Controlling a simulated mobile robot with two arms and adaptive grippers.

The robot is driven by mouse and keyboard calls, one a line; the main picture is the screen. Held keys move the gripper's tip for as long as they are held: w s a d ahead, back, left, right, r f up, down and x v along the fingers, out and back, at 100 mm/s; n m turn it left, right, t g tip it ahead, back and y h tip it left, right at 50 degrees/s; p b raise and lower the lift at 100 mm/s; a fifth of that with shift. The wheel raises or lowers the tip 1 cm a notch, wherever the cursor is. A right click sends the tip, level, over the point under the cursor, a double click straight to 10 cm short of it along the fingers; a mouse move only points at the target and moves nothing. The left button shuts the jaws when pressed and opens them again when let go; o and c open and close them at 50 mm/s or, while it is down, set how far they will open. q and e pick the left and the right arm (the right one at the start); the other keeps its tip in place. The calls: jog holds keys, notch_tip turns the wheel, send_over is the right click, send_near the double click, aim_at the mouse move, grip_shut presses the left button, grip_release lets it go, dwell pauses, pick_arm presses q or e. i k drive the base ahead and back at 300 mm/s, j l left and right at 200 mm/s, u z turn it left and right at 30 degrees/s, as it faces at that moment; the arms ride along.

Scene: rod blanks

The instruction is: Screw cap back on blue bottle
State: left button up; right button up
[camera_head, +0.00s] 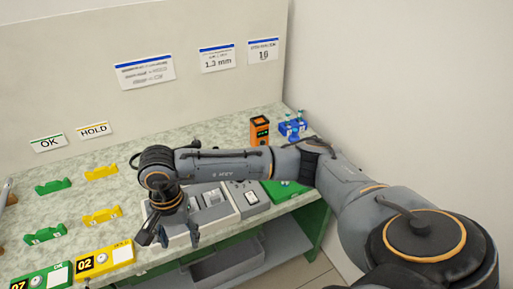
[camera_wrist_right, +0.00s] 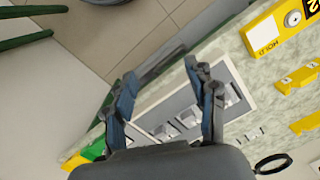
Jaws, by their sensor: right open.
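A small blue holder (camera_head: 293,129) with blue-topped items stands at the back right of the bench in the head view. They are too small to tell which is the bottle, or whether a cap is on or off. My right gripper (camera_head: 170,239) hangs over the front edge of the bench, far to the left of the holder. In the right wrist view my right gripper (camera_wrist_right: 161,75) is open, with nothing between its fingers. Below it lies a grey tray (camera_wrist_right: 181,112) with metal blocks. My left gripper is not in view.
An orange device (camera_head: 259,130) stands left of the blue holder. A green mat (camera_head: 288,190) lies at the right, partly behind my arm. Yellow holders (camera_head: 101,215) and green holders (camera_head: 45,234) stand at the left. A yellow HOLD box (camera_head: 104,259) sits at the front edge.

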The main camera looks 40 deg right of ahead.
aim_at(294, 136)
jog(key=i+l, duration=0.15)
jog(key=l, duration=0.25)
jog(key=i+l, duration=0.15)
jog(key=l, duration=0.25)
jog(key=i+l, duration=0.1)
jog(key=l, duration=0.3)
jog(key=i+l, duration=0.15)
jog(key=l, duration=0.2)
jog(key=i+l, duration=0.15)
jog(key=l, duration=0.25)
